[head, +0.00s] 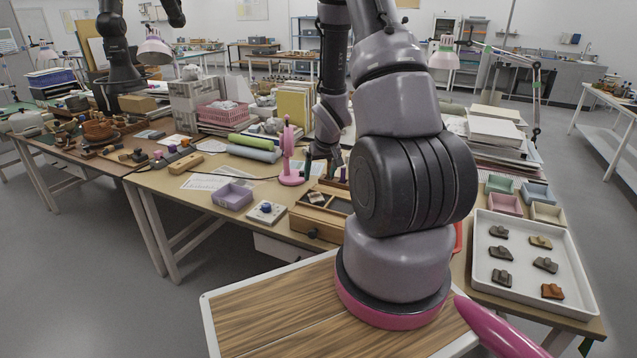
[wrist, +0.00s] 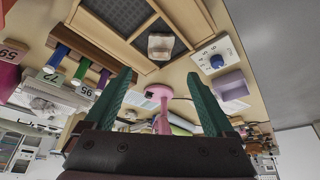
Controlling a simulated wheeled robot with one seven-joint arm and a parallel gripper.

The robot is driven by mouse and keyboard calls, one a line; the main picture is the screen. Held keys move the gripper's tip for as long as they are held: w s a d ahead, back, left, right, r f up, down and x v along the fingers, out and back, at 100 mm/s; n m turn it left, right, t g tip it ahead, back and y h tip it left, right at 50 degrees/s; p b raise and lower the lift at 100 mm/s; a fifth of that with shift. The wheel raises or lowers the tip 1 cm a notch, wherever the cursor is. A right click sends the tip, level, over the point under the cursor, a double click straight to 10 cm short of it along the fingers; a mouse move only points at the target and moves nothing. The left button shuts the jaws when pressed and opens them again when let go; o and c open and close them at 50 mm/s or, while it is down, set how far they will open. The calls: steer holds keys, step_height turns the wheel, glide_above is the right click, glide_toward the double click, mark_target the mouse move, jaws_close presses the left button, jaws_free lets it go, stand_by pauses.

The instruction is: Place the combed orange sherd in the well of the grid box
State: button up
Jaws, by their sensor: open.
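An orange-brown sherd (head: 552,291) lies at the near right of the white tray (head: 590,312) in the head view; its combing is too small to make out. The wooden grid box (head: 312,225) stands on the table left of my arm, partly hidden by it.
Several other sherds, such as a tan one (head: 541,242), share the tray. Small coloured bins (head: 505,204) stand behind it. Beside the box are a pink stand (head: 291,165), a white dial unit (head: 267,212) and a lilac bin (head: 232,196). Papers (head: 497,130) are stacked behind my arm.

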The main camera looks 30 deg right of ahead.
steer(key=s+a+r+m+t, duration=0.1)
steer(key=s+a+r, duration=0.2)
steer(key=r, duration=0.9)
steer(key=s+a+r+m, duration=0.1)
steer(key=s+a+r, duration=0.15)
steer(key=r, duration=0.95)
steer(key=s+a+r+y, duration=0.1)
steer(key=s+a+r, duration=0.3)
steer(key=s+r, duration=0.2)
steer(key=s+a+r+t+y, duration=0.1)
steer(key=s+a+r, duration=0.4)
steer(key=s, duration=0.6)
step_height(320, 180, up, 3)
steer(key=shift+a+f+y, duration=0.2)
steer(key=shift+y, duration=0.2)
